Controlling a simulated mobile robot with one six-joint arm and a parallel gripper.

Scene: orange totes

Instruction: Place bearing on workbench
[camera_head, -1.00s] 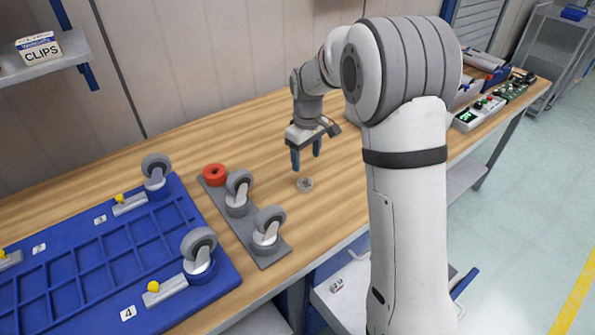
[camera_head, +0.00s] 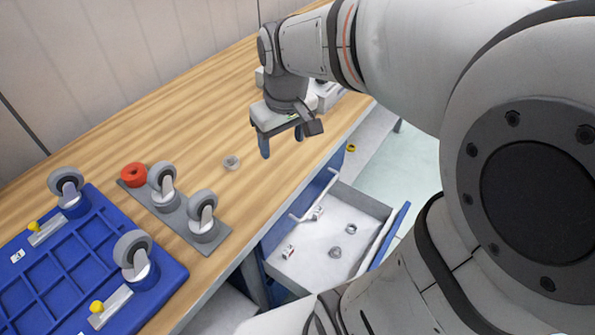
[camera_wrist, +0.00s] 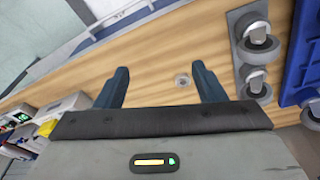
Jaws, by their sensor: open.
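A small silvery metal ring, the bearing (camera_head: 232,162), lies flat on the wooden workbench (camera_head: 130,122), to the right of a grey caster plate. In the wrist view the bearing (camera_wrist: 183,80) is on the bench top beyond my fingertips, nearer the right finger. My gripper (camera_head: 281,145) is open and empty. It is above the bench, to the right of the bearing and apart from it.
The grey plate (camera_head: 178,222) carries casters and a red ring (camera_head: 134,175). A blue tray (camera_head: 60,270) with casters stands at lower left. An open drawer (camera_head: 375,208) under the bench edge holds several small metal parts. The bench's back left is clear.

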